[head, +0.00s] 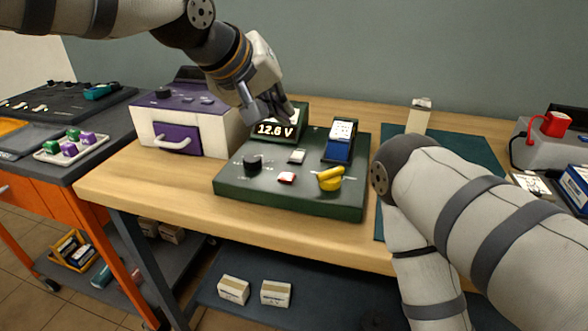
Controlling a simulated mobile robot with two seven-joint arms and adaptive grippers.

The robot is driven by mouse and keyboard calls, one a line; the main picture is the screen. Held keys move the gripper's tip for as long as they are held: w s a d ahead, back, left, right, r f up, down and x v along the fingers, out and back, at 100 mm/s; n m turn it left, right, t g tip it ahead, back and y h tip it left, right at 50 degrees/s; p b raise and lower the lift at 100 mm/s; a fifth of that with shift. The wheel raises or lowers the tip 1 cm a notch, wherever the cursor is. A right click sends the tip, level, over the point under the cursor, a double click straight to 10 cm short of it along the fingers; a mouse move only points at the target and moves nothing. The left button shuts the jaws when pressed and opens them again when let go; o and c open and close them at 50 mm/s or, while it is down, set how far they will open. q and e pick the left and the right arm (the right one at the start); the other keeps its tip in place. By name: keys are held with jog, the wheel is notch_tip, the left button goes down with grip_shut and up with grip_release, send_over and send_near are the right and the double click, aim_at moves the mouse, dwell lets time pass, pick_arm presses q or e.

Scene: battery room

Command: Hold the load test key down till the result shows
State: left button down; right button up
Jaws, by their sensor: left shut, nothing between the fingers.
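A dark green tester (235,188) sits on the wooden bench, with a raised display (275,129) at its back reading 12.6 V. On its top are a white key (297,156), a red key (287,178), a black knob (253,162) and a yellow rotary handle (331,180). Their labels are too small to read, so I cannot tell which is the load test key. A blue battery (338,150) stands at its back right. My left gripper (270,114) is shut and empty, above and in front of the display, apart from the keys. My right gripper is out of view.
A white and purple box (190,131) with a handle stands left of the tester. A cream block (419,117) stands at the right on a green mat (470,150), behind my right arm. A grey unit with a red clamp (556,124) is far right. The bench front is clear.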

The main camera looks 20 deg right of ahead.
pick_arm(q)
jog(key=shift+s+a, duration=0.1)
jog(key=shift+a, duration=0.05)
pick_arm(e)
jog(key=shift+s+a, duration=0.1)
pick_arm(q)
jog(key=b, duration=0.1)
send_over(282, 175)
notch_tip(282, 175, down, 7)
jog(key=shift+f, duration=0.9)
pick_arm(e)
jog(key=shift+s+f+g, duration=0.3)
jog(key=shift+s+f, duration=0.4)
pick_arm(q)
jog(key=shift+f, duration=0.1)
jog(key=shift+f, duration=0.3)
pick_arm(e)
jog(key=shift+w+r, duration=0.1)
pick_arm(q)
jog(key=shift+f, duration=0.45)
dwell(1.8)
dwell(1.4)
jog(key=shift+r+p, duration=0.3)
jog(key=shift+r, duration=0.6)
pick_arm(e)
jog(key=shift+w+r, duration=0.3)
